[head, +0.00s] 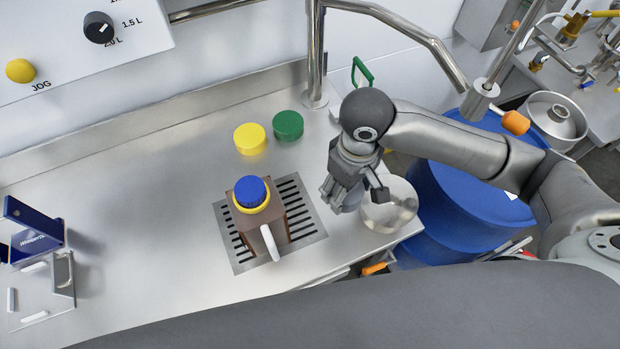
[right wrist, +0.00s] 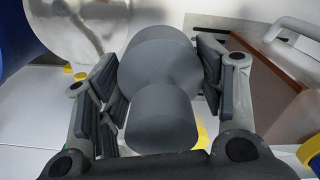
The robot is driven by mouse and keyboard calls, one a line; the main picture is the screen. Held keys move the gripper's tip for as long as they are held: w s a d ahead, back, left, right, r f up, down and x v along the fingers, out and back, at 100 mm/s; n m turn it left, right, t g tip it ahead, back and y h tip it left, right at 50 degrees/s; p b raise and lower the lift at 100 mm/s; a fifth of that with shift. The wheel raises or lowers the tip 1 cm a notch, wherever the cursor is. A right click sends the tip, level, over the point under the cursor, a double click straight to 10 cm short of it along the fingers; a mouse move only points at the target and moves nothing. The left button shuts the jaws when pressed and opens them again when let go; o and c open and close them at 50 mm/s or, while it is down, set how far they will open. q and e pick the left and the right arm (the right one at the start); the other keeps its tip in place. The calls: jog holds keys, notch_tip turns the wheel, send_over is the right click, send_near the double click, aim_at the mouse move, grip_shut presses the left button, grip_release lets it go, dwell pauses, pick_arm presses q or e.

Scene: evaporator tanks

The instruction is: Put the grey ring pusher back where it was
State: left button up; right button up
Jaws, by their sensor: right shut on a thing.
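The grey ring pusher (right wrist: 160,110), a dark grey stepped cylinder, is between the fingers of my right gripper (right wrist: 158,85) in the right wrist view. In the head view my right gripper (head: 356,196) points down above the right part of the steel counter, shut on the pusher, which is mostly hidden by the fingers there. The gripper is between the brown jug (head: 281,211) and a round shiny steel vessel (head: 392,210). I cannot tell the pusher's exact height over the counter. My left gripper is not in view.
The jug, with a blue cap (head: 250,190), yellow ring and white handle, stands on a slotted drain (head: 306,232). Yellow (head: 250,139) and green (head: 288,125) caps lie behind it. A blue drum (head: 465,190) stands beyond the counter's right edge. The left counter middle is clear.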

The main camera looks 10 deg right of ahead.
jog(key=shift+w+a+f, duration=0.15)
jog(key=shift+w+f, duration=0.1)
jog(key=shift+w, duration=0.1)
jog(key=w+a+f, duration=0.1)
jog(key=w+f, duration=0.1)
jog(key=w, duration=0.1)
jog(key=w+a+f, duration=0.1)
jog(key=w+f, duration=0.2)
jog(key=w, duration=0.1)
jog(key=w+a+f, duration=0.2)
jog(key=w+f, duration=0.1)
jog(key=w, duration=0.1)
jog(key=shift+w, duration=0.25)
jog(key=shift+w+a+f, duration=0.2)
jog(key=shift+w+f, duration=0.25)
jog(key=shift+f, duration=0.2)
notch_tip(320, 180, down, 3)
jog(key=shift+w+f, duration=0.15)
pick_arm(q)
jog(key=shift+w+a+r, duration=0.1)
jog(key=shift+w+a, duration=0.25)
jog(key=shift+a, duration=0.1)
